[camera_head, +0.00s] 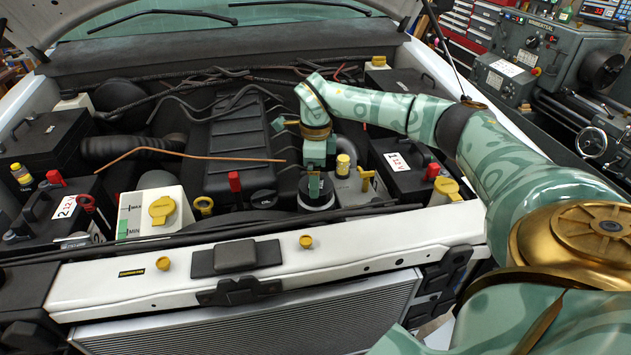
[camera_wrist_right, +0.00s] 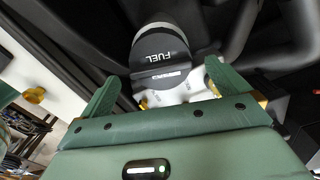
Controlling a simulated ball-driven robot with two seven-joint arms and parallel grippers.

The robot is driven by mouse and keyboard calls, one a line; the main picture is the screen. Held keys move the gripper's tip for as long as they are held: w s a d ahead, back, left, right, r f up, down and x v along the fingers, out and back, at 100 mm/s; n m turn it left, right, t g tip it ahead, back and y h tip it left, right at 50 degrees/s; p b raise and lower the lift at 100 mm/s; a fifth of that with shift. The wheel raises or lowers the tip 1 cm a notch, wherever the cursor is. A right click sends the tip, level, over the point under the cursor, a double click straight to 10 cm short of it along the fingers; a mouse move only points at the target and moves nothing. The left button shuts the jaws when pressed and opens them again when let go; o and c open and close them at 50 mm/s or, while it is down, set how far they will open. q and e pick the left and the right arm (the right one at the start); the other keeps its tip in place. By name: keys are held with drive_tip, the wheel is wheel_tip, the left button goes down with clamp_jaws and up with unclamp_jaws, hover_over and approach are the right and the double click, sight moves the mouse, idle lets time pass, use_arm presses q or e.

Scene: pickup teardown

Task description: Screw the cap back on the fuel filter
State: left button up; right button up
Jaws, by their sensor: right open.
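A dark round piece lettered FUEL (camera_wrist_right: 160,48), with a pale band around it, shows in the right wrist view. It appears to be the fuel filter's cap; I cannot tell whether it is seated on the filter. In the head view the black, pale-banded filter top (camera_head: 317,202) is below my right gripper (camera_head: 314,184), partly hidden by it. In the right wrist view my right gripper (camera_wrist_right: 163,74) is open, with one green finger on each side of the FUEL piece and nothing visibly clamped. My left gripper is not in view.
A yellow-topped bottle (camera_head: 343,166) and a yellow handle (camera_head: 367,178) stand close to the right of the gripper. A battery (camera_head: 408,172) is farther right. The white front crossmember (camera_head: 380,238) runs before the filter. A copper-coloured rod (camera_head: 215,157) lies across the engine.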

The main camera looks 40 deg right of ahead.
wheel_tip(320, 180, down, 3)
drive_tip(key=shift+s+d+r, duration=0.1)
drive_tip(key=shift+d+r, duration=0.05)
drive_tip(key=shift+f, duration=0.5)
